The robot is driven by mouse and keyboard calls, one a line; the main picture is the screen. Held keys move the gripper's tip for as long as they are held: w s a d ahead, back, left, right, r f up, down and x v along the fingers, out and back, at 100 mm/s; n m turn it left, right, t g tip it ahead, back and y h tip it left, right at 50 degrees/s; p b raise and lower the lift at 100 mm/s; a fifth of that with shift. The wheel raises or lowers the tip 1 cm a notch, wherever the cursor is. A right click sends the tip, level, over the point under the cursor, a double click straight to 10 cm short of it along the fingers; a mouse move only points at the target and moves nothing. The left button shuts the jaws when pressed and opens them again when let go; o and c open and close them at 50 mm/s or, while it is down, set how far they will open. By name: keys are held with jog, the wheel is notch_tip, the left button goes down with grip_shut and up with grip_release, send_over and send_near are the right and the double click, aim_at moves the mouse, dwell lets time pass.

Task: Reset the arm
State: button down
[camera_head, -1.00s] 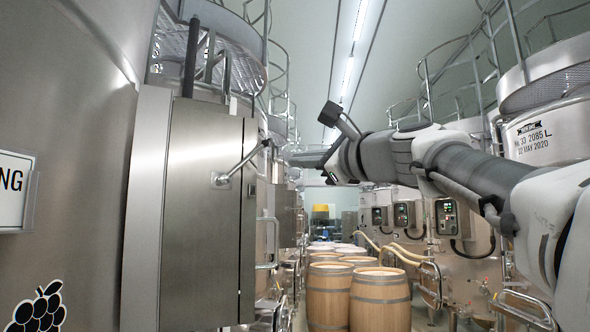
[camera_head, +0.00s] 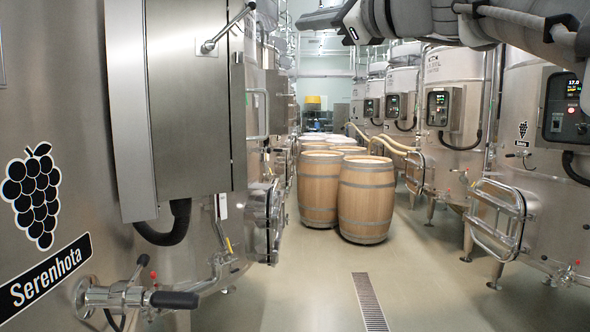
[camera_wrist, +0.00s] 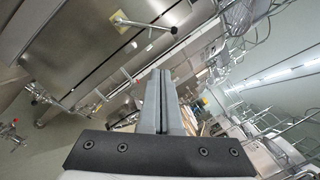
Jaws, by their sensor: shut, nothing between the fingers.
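My arm (camera_head: 430,18) reaches in from the top right of the head view, and part of it is cut off by the top edge. My gripper (camera_head: 304,19) points left, to the right of and apart from the steel cabinet (camera_head: 195,110) and its lever handle (camera_head: 228,28). In the wrist view, the two grey fingers of my gripper (camera_wrist: 162,74) lie side by side, shut, with nothing held. The lever handle (camera_wrist: 146,25) shows beyond them, upper left.
Wooden barrels (camera_head: 366,200) stand in the aisle. Steel vats line both sides; a valve with a black handle (camera_head: 174,300) juts out at lower left. A metal frame (camera_head: 497,220) sticks out at right. The floor around the drain grate (camera_head: 370,302) is clear.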

jog(key=s+d+f+n+g+h, duration=0.1)
jog(key=s+f+n+g+h, duration=0.3)
jog(key=f, duration=1)
jog(key=s+d+f+n+g+h, duration=0.1)
jog(key=s+d+f+n+h, duration=0.3)
jog(key=f, duration=0.9)
jog(key=s+d+f+n+g+h, duration=0.2)
jog(key=s+f+n, duration=0.3)
jog(key=f, duration=0.6)
jog(key=s+d+f+n+g+h, duration=0.2)
jog(key=s+d+f+n, duration=0.2)
jog(key=s+f, duration=0.5)
notch_tip(320, 180, down, 2)
jog(key=shift+s+d+f+n+g, duration=0.15)
jog(key=shift+s+f+n+g, duration=0.15)
jog(key=shift+n, duration=0.4)
jog(key=shift+a, duration=0.2)
